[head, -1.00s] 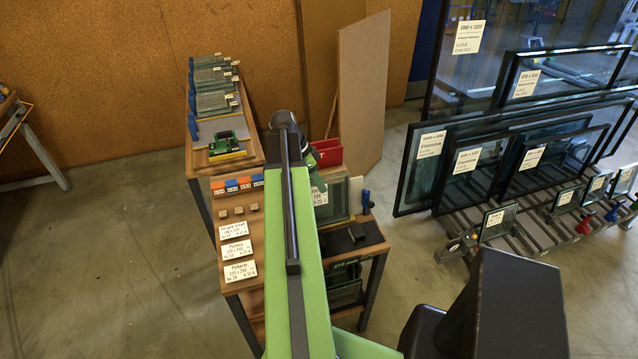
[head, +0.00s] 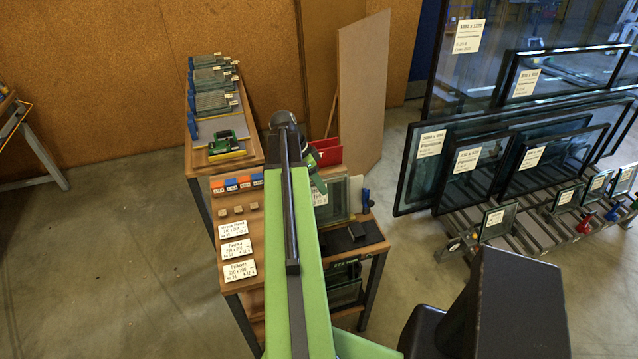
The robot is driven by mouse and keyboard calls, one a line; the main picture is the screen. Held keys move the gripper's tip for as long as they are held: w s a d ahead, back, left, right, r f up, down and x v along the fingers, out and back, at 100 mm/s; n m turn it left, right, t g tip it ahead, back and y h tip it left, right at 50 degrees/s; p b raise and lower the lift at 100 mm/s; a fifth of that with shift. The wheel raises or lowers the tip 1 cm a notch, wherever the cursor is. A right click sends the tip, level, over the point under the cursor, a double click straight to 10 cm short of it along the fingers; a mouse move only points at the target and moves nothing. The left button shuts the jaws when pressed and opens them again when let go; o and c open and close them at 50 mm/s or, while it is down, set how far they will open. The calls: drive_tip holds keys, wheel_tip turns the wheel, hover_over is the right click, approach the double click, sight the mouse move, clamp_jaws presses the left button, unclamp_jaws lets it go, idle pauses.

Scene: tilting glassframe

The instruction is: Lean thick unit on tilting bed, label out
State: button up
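A small glass unit (head: 338,198) with a pale edge stands near upright on the right part of the wooden bench. A white label (head: 319,196) shows on its near face, partly covered by my green arm. I cannot tell its thickness, or whether a tilting bed lies behind it. My gripper (head: 317,176) is mostly hidden behind my arm, close to the label side of the unit. Its fingers are not clear, and I cannot tell if they touch the glass. More glass units (head: 345,283) stand on the shelf below the bench top.
Three white cards (head: 237,249), small wooden blocks (head: 238,210) and coloured blocks (head: 237,184) lie on the bench's left. Large framed panes (head: 470,170) stand right.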

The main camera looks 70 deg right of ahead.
drive_tip(key=shift+o, duration=0.6)
drive_tip(key=p+v, duration=1.6)
drive_tip(key=v, duration=0.1)
drive_tip(key=shift+r, duration=0.2)
drive_tip(key=shift+w+a, duration=0.1)
